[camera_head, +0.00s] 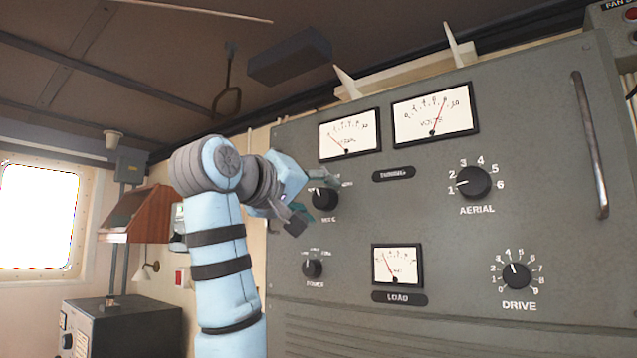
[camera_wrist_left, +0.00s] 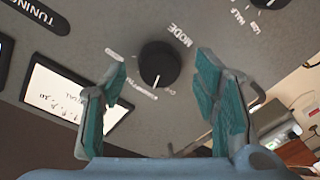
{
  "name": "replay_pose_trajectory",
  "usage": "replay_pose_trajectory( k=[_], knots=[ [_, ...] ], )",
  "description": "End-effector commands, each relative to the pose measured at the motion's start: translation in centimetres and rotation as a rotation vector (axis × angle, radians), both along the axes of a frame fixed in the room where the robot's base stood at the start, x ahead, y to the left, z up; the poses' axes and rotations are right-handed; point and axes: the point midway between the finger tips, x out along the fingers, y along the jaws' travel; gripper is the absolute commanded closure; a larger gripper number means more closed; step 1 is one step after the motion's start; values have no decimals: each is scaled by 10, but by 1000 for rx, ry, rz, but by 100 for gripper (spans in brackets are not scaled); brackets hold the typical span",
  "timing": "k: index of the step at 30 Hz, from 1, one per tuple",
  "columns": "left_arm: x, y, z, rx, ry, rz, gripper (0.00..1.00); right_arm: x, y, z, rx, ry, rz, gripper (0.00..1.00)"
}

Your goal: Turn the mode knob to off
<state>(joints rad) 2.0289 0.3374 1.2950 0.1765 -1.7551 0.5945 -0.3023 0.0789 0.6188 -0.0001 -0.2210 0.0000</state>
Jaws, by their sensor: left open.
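The mode knob (camera_head: 325,198) is a round black knob on the grey panel, below the left meter. It also shows in the left wrist view (camera_wrist_left: 159,65), with the word MODE beside it. Its white pointer mark faces the small position labels, pointing up and slightly left in the head view. The labels are too small to read surely. My left gripper (camera_head: 313,201) is open at the knob, partly covering its surroundings. In the left wrist view its teal-padded fingers (camera_wrist_left: 160,82) stand either side of the knob, with gaps showing. My right gripper is not in view.
The power knob (camera_head: 312,268) sits below, with the load meter (camera_head: 397,265) to its right. The aerial knob (camera_head: 473,183), drive knob (camera_head: 516,276) and a vertical metal handle (camera_head: 591,145) are further right. Two meters (camera_head: 349,134) lie above.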

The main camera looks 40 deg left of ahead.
Motion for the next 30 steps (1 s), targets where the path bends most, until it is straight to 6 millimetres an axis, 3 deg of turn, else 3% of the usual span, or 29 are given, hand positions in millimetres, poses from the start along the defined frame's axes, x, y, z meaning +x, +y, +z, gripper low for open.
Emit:
replay_pose_trajectory(
  k=[4,12,21,30],
  knots=[
    [13,2,1,0,-1,1,45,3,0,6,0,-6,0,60],
    [15,2,-1,0,-2,1,45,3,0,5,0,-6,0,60],
    [15,2,-1,0,-2,1,93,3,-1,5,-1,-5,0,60],
    [15,2,-1,-28,-1,0,93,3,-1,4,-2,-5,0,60]
  ],
)
